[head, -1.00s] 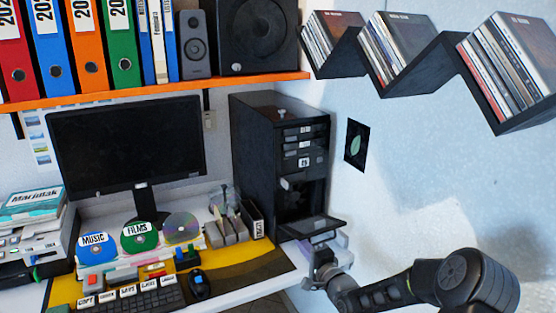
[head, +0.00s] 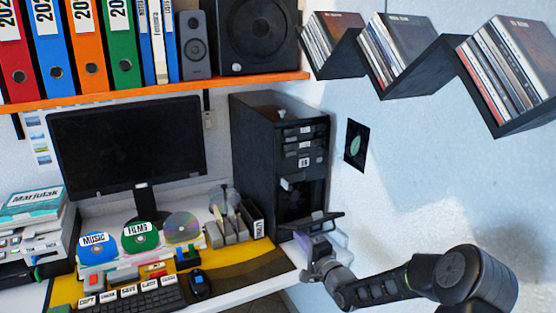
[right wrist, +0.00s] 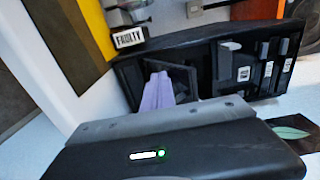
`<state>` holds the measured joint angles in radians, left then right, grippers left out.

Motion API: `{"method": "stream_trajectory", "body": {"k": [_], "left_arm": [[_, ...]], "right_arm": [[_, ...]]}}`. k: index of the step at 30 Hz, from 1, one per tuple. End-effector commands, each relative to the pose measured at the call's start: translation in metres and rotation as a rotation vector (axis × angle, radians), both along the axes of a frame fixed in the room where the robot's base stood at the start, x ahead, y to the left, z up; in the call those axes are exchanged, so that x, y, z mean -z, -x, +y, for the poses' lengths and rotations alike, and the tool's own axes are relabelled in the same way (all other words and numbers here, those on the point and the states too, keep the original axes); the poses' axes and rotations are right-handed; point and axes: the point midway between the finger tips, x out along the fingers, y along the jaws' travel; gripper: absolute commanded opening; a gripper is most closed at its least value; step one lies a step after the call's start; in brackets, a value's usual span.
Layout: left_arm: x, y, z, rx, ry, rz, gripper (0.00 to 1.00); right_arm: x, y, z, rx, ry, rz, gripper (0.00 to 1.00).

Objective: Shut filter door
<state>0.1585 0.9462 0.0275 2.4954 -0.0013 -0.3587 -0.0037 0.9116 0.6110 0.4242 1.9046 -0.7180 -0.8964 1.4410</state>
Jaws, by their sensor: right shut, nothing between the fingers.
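The black computer tower (head: 265,165) stands at the right end of the desk. Its filter door (head: 325,219), a dark flap low on the front, is hinged down and sticks out, tilted partly up. In the right wrist view the door (right wrist: 180,73) shows as a dark frame beside the open front. My right gripper (head: 319,243), with pale lilac fingers, is shut and empty just under the door's outer part. In the right wrist view the fingers (right wrist: 158,90) overlap the door; I cannot tell whether they touch it. My left gripper is out of view.
A monitor (head: 126,145), keyboard (head: 135,301), mouse (head: 199,284) and disc stands fill the desk left of the tower. An orange shelf (head: 160,88) runs above. Black disc shelves (head: 420,66) hang on the right wall.

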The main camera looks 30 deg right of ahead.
Motion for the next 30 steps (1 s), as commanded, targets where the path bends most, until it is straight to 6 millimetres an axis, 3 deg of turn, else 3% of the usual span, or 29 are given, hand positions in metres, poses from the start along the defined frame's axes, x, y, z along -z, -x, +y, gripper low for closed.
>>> {"method": "stream_trajectory", "body": {"k": [12,30], "left_arm": [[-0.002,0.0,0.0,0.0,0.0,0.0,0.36],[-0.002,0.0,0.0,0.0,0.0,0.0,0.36]], "right_arm": [[-0.012,-0.011,0.001,-0.001,-0.001,-0.001,0.0],[-0.014,-0.015,0.0,0.0,0.0,-0.002,0.0]]}}
